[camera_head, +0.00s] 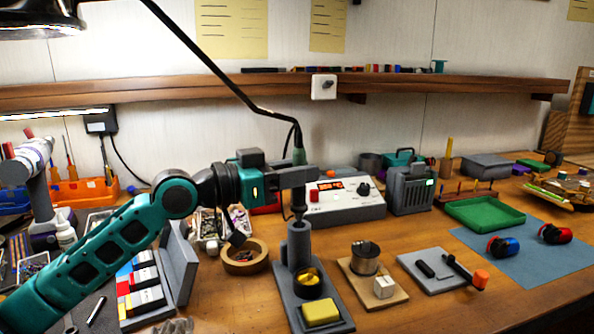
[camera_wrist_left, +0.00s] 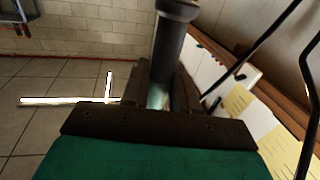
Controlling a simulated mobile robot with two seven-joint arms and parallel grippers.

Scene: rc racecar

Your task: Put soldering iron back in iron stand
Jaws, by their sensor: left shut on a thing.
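My left gripper (camera_head: 298,175) is shut on the soldering iron (camera_head: 299,156) and holds it upright. The iron's green upper end and black cable show above the fingers, and its dark lower part shows below them. The iron stand (camera_head: 299,244) is a grey upright tube on a flat base with brass wool and a yellow sponge. The iron's lower end is right over the tube's mouth; I cannot tell whether the tip is inside. In the left wrist view, a dark cylindrical part of the iron (camera_wrist_left: 172,45) shows between the fingers (camera_wrist_left: 160,95). My right gripper is not in view.
A soldering station (camera_head: 345,205) stands behind the stand. A wooden ring dish (camera_head: 245,257) and grey case (camera_head: 178,265) are at its left. A wire spool (camera_head: 364,259) and grey pad (camera_head: 437,268) lie at its right. The iron's cable arches overhead.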

